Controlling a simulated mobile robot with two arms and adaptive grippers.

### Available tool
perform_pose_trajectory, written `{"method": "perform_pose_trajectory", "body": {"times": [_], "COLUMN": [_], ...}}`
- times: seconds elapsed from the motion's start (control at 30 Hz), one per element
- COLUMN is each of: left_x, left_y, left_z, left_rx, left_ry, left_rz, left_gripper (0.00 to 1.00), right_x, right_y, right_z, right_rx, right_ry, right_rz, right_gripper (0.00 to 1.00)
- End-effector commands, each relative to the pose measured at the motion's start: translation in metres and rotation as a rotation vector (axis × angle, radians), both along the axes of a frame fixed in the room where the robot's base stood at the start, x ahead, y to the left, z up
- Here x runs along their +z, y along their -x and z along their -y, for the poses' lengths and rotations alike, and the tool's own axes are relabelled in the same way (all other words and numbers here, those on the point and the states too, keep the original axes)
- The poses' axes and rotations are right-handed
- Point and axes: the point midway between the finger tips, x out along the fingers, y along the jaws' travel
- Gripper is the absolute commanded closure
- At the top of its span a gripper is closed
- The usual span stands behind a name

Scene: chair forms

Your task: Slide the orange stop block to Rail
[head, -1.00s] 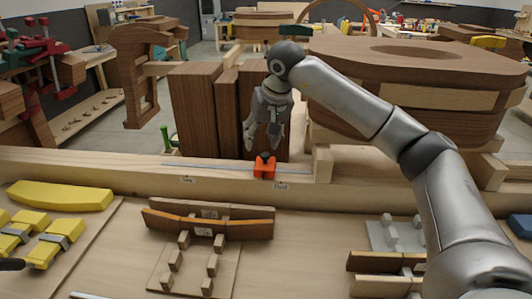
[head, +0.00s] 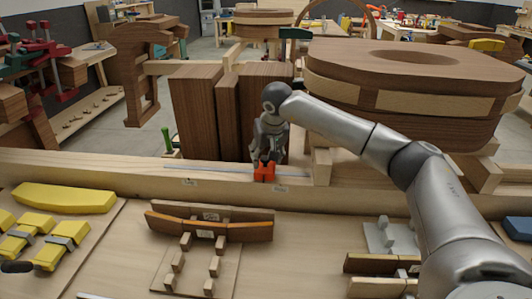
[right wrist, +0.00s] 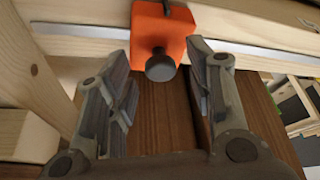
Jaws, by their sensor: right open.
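The orange stop block (head: 264,172) sits on a thin metal strip (head: 220,170) along the wooden beam, close to the right one of two small labels. The right label (head: 281,188) and left label (head: 190,182) are too small to read for sure. In the right wrist view the block (right wrist: 175,30) shows a dark round knob (right wrist: 160,66). My right gripper (head: 268,157) is open and points down right at the block. In the right wrist view its fingers (right wrist: 160,58) stand on either side of the knob, with gaps. My left gripper does not show.
A wooden end post (head: 322,166) stands on the beam just right of the block. Tall brown boards (head: 195,110) stand behind the beam. A large wooden seat form (head: 410,90) is behind my right arm. Yellow pieces (head: 65,198) lie at left. The strip left of the block is clear.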

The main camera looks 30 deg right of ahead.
Motion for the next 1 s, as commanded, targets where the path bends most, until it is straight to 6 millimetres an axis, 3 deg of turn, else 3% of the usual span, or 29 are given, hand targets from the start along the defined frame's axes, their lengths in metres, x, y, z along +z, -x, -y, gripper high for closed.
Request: {"method": "perform_pose_trajectory", "body": {"times": [0.27, 0.67, 1.0], "left_x": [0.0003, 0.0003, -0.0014], "left_y": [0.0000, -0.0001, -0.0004], "left_z": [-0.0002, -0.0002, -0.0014], "left_rx": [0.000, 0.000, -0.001], "left_ry": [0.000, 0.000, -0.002], "left_rz": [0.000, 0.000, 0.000], "left_gripper": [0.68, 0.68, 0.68], "right_x": [-0.0021, -0.0016, -0.0021], "right_y": [-0.0008, -0.0008, 0.0030], "right_z": [-0.0001, -0.0001, 0.0063], "right_rx": [0.001, 0.000, -0.002], "right_ry": [0.001, -0.001, 0.000], "right_rz": [0.001, 0.001, 0.001], "right_gripper": [0.52, 1.00, 1.00]}}
